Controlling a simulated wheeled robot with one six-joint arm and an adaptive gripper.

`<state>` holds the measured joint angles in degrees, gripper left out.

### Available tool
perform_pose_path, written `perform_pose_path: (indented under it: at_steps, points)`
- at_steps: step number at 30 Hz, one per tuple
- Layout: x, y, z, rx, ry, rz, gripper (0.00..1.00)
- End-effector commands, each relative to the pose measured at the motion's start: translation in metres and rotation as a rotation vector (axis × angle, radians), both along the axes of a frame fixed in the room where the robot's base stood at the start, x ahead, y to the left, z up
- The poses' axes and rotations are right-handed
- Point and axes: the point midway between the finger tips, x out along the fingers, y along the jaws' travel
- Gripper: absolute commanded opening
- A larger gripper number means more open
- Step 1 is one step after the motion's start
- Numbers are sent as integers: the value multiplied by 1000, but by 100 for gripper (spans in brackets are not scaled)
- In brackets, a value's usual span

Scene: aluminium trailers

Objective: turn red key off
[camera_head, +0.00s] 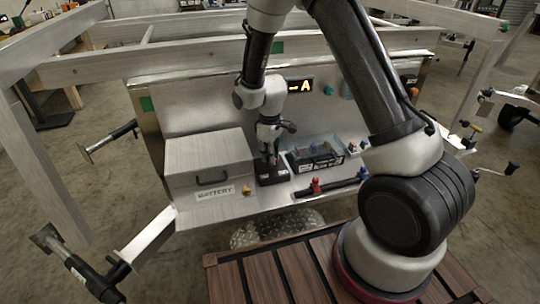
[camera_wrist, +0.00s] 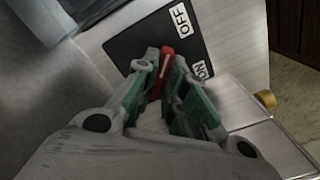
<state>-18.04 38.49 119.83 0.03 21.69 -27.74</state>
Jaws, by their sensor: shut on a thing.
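The red key (camera_wrist: 166,58) stands on a black switch plate (camera_wrist: 145,30) in the wrist view. The plate bears an OFF label (camera_wrist: 179,18) at its top and an ON label (camera_wrist: 200,71) lower right. My gripper (camera_wrist: 163,80) is shut on the red key, with green-lined fingers on both sides of it. The fingers hide the key's lower part. In the head view my gripper (camera_head: 268,155) points down at the black switch plate (camera_head: 272,179), and the key is largely hidden there.
A metal battery box (camera_head: 208,155) stands left of the switch. A clear-sided tray (camera_head: 315,155) and a red-handled valve (camera_head: 315,186) are to its right. An upright panel with a lit display (camera_head: 300,86) rises behind. Trailer frame beams (camera_head: 240,65) cross above.

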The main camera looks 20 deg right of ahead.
Motion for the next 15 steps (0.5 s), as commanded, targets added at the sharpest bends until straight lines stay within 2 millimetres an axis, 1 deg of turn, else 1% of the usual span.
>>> perform_pose_path:
  at_steps: [10, 11, 12, 14, 15]
  points:
    - [1, 0, 0, 0, -1, 4, 0]
    - [1, 0, 0, 0, -1, 4, 16]
    - [1, 0, 0, 0, -1, 4, 23]
    - [0, 0, 0, 0, -1, 3, 34]
    - [0, 0, 0, 0, -1, 3, 34]
